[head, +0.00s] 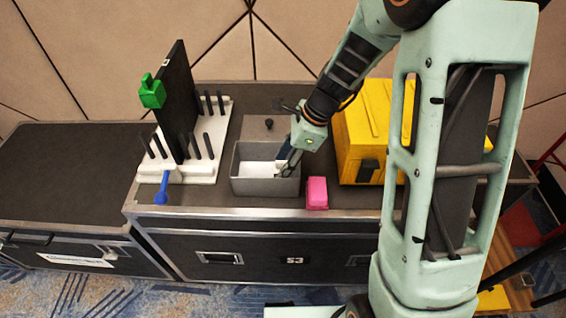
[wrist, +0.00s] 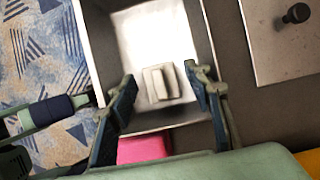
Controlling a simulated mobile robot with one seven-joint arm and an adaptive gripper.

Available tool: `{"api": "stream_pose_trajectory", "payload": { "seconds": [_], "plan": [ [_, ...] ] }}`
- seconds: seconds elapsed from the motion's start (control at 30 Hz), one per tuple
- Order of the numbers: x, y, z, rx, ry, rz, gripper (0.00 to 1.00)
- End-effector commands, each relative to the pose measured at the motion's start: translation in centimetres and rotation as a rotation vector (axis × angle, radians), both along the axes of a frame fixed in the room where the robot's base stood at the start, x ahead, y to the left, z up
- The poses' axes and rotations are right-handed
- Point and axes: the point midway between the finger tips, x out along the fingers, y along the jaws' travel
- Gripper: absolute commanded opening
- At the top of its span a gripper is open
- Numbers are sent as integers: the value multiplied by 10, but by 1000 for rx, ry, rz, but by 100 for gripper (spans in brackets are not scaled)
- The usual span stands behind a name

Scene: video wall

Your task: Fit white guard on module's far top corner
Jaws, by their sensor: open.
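The module is a thin black panel (head: 177,105) standing upright in a white rack (head: 215,140). A green guard (head: 152,92) sits at its upper left edge; the far top corner looks bare. The white guard (wrist: 162,83) is a small pale ridged piece lying in the grey bin (head: 266,187); I cannot pick it out in the head view. My gripper (head: 284,170) reaches down into the bin. In the wrist view my gripper (wrist: 159,76) is open, with one finger on each side of the white guard and visible gaps between.
A pink block (head: 317,192) stands right of the bin, and a yellow case (head: 370,130) farther right. A blue piece (head: 162,188) lies at the rack's front. A plate with a black knob (head: 269,124) is behind the bin. The left case top (head: 65,170) is clear.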

Motion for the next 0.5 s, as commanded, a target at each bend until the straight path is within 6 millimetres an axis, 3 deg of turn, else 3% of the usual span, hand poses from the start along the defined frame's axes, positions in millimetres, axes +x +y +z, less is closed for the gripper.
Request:
{"api": "stream_pose_trajectory", "payload": {
  "seconds": [0.13,0.5],
  "plan": [
    [1,-1,2,1,-3,0,46],
    [-8,-33,74,0,-4,-2,46]
  ]
}}
